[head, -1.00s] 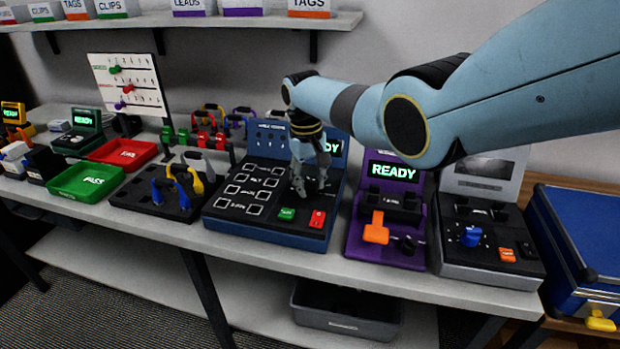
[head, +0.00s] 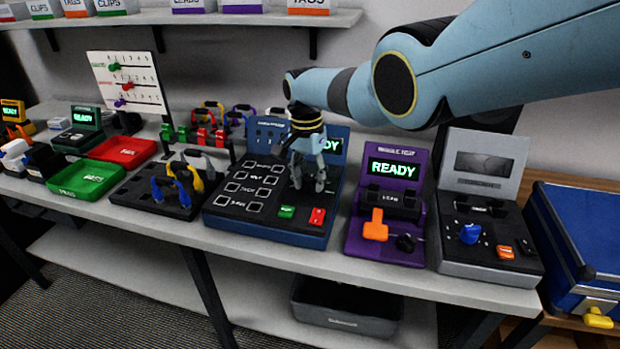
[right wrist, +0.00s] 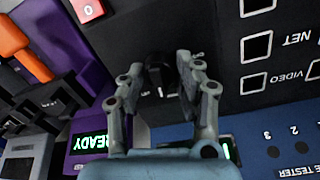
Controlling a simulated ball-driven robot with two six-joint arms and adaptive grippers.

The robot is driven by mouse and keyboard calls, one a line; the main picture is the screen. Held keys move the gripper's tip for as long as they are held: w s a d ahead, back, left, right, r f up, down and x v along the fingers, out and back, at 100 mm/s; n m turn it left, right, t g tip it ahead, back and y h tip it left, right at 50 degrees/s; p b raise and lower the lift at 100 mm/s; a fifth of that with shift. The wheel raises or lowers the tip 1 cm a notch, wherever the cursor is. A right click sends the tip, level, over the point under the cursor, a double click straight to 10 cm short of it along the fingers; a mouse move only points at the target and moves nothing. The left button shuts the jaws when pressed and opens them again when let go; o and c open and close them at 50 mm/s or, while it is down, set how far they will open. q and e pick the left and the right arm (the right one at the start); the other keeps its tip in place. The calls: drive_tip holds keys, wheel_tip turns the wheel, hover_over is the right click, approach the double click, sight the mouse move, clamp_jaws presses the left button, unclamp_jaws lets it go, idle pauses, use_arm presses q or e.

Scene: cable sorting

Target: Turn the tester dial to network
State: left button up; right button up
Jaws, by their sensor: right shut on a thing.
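The blue cable tester (head: 265,232) stands mid-bench, with labelled square sockets, a green button (head: 286,212) and a red button (head: 317,216). My right gripper (head: 308,184) points down over the right part of its panel, above the buttons. In the right wrist view the black tester dial (right wrist: 158,70) sits between the fingers of the right gripper (right wrist: 170,88), which are shut on it. The fingers partly cover the dial, and I cannot read its setting. The arm hides part of the tester's lit screen. My left gripper is not in view.
A purple unit (head: 357,240) with a READY screen and orange lever stands right of the tester. A grey unit (head: 455,262) with a blue knob is beyond it. A black holder (head: 135,198) with cable loops lies left, beside green (head: 88,180) and red (head: 124,151) trays.

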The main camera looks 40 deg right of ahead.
drive_tip(key=m, duration=0.3)
drive_tip(key=shift+m, duration=2.2)
drive_tip(key=shift+d, duration=0.1)
drive_tip(key=o, duration=1.1)
drive_tip(key=shift+o, duration=0.2)
drive_tip(key=shift+r, duration=0.1)
wheel_tip(320, 180, up, 12)
drive_tip(key=shift+w, duration=0.35)
